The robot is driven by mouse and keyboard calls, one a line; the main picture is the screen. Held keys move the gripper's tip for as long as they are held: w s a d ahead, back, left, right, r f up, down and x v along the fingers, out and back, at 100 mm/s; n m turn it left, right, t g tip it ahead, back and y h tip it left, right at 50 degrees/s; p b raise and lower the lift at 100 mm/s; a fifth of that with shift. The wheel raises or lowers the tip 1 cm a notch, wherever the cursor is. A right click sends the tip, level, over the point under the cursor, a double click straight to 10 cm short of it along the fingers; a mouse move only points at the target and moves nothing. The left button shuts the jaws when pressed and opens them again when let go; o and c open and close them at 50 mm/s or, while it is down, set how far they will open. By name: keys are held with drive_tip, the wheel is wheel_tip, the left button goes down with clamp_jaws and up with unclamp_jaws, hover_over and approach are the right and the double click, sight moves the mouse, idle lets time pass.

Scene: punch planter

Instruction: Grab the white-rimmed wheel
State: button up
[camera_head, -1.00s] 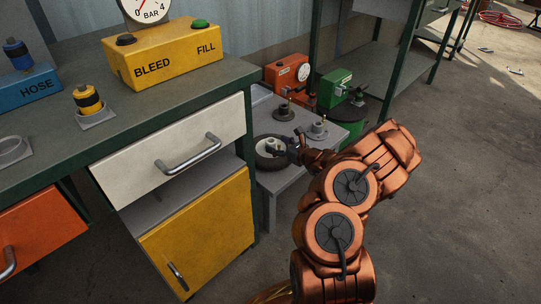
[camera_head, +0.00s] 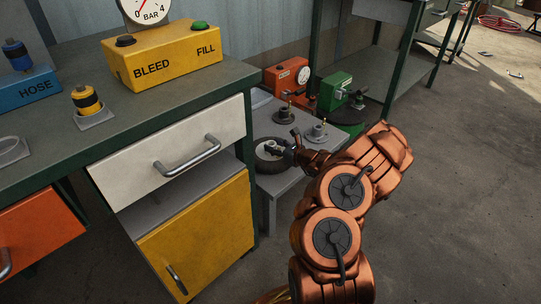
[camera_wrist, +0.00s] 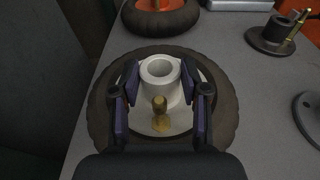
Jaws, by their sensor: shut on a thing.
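The white-rimmed wheel (camera_wrist: 103,100) lies flat on a low grey table, with a dark tyre, a white rim and hub, and a brass valve (camera_wrist: 160,115) standing up from the rim. My gripper (camera_wrist: 160,88) is over its centre in the wrist view, with a finger on each side of the white hub (camera_wrist: 161,72), shut on it. In the head view the wheel (camera_head: 263,163) is partly hidden by my gripper (camera_head: 277,148).
Another dark tyre with an orange rim (camera_wrist: 160,14) lies beyond. Two hub stands (camera_head: 285,114) and (camera_head: 318,132) share the low table. Orange (camera_head: 287,76) and green (camera_head: 335,87) machines stand behind. A workbench with a yellow cabinet door (camera_head: 200,235) is at left.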

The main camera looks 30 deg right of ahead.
clamp_jaws()
drive_tip(key=shift+r, duration=0.15)
